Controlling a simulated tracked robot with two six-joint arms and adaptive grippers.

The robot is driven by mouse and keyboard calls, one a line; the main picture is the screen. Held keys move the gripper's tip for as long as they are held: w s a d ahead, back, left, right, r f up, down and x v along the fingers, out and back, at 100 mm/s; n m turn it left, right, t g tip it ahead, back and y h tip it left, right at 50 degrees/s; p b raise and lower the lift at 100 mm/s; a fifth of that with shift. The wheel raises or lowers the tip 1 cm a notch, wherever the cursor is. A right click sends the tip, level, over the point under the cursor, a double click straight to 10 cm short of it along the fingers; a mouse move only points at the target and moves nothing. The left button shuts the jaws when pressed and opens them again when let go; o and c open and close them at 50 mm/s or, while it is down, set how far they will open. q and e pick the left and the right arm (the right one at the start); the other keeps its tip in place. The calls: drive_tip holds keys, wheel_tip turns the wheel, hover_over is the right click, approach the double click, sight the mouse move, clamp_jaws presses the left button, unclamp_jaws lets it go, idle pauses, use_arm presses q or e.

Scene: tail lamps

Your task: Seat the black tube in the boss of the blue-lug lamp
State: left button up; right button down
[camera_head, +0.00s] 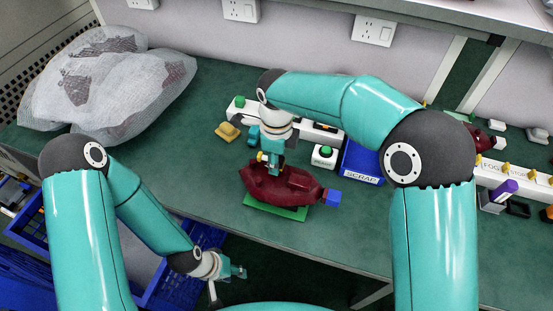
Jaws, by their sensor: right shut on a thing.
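The dark red lamp (285,188) lies on a green mat (293,212) in the middle of the table. Its blue lug (333,198) sticks out at its right end. My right gripper (270,166) points down at the lamp's upper left part, with its fingertips at or just above the lamp. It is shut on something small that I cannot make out. I cannot pick out the black tube; the gripper and arm hide that spot. The boss is also hidden. My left gripper (238,271) is low in front of the table edge; its finger gap is too small to read.
A blue SCRAP bin (362,164) and a green-button box (325,155) stand behind the lamp. A yellow object (227,131) lies to the left. A wrapped bundle (110,85) fills the back left. A labelled white rack (515,178) stands right. The table in front of the mat is clear.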

drive_tip(key=shift+f, duration=0.3)
drive_tip(key=shift+r, duration=0.1)
drive_tip(key=c, duration=0.8)
unclamp_jaws()
wheel_tip(320, 180, up, 12)
drive_tip(key=shift+f, duration=0.1)
